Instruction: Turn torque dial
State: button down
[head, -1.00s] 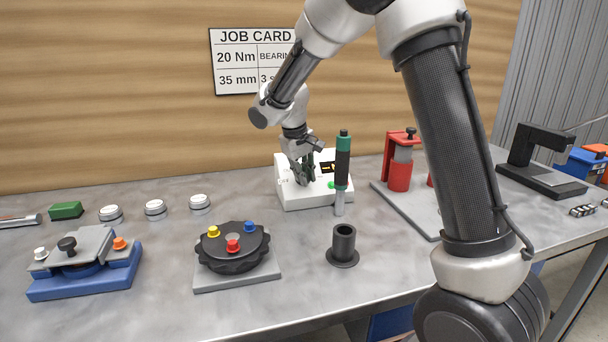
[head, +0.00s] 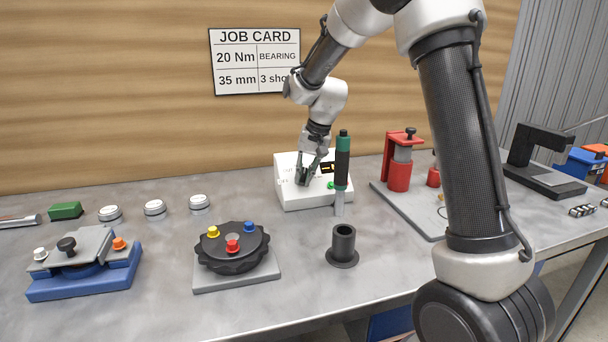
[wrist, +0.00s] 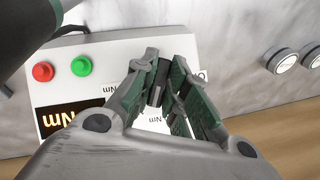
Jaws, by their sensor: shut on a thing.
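The torque box (head: 290,192) is a white unit on the bench below the job card; it also shows in the wrist view (wrist: 110,62). My gripper (head: 304,180) comes down on the left part of its face. In the wrist view my gripper (wrist: 160,92) is shut on the dark torque dial (wrist: 157,82), with a green-padded finger on each side. The box has an orange-lit display (wrist: 58,118), a red button (wrist: 43,71) and a green button (wrist: 82,65). The display's digits are mostly hidden by my gripper's body.
A black cup (head: 343,241) and a black rotary fixture (head: 232,252) stand nearer. A job card (head: 253,60) reading 20 Nm hangs behind.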

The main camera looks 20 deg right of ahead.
jog(key=shift+m+y, duration=0.3)
jog(key=shift+m, duration=0.1)
jog(key=c, duration=1.4)
grip_release()
jog(key=shift+c, duration=0.2)
jog(key=v, duration=1.2)
jog(key=shift+a, duration=0.15)
